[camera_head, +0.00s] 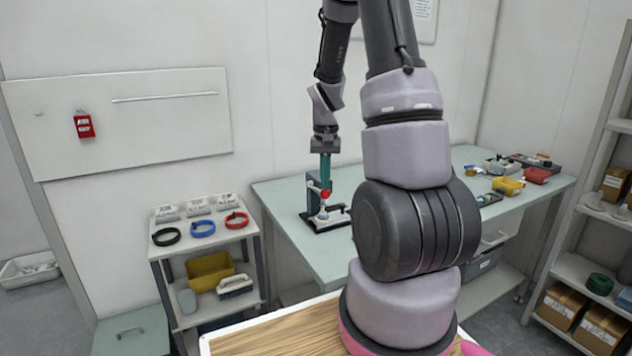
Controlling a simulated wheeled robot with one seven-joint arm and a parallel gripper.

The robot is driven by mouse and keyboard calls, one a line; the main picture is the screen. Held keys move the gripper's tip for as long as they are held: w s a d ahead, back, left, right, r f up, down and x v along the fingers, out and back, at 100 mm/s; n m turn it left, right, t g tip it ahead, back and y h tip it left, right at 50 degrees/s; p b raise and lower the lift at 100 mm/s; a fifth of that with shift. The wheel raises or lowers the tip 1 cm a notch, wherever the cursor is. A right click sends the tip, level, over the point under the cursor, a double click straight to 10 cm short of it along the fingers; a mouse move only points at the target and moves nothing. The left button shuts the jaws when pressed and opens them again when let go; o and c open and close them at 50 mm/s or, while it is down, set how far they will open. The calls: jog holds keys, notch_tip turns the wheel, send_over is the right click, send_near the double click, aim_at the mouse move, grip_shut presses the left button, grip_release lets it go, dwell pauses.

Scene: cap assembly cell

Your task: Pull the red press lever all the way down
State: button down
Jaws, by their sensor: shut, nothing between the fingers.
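The press (313,196) stands on the near left part of the pale green table, with a blue-grey column on a dark base. The red press lever shows as a small red knob (325,194) at the press's front. My gripper (325,179) points straight down with its teal fingers shut and empty. Its fingertips are just above the red knob in the picture; I cannot tell whether they touch it. The lever's arm is too small to make out clearly, and part of the press is hidden behind my gripper.
The green table (285,205) has bare room left of the press. Yellow and red bins (508,186) and small parts are at its far right. A shelf cart (205,245) with coloured rings stands to the left. My arm hides the table's middle.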

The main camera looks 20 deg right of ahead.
jog(key=shift+s+r, duration=0.1)
jog(key=shift+r, duration=0.2)
jog(key=shift+r, duration=1.5)
jog(key=shift+r, duration=2.5)
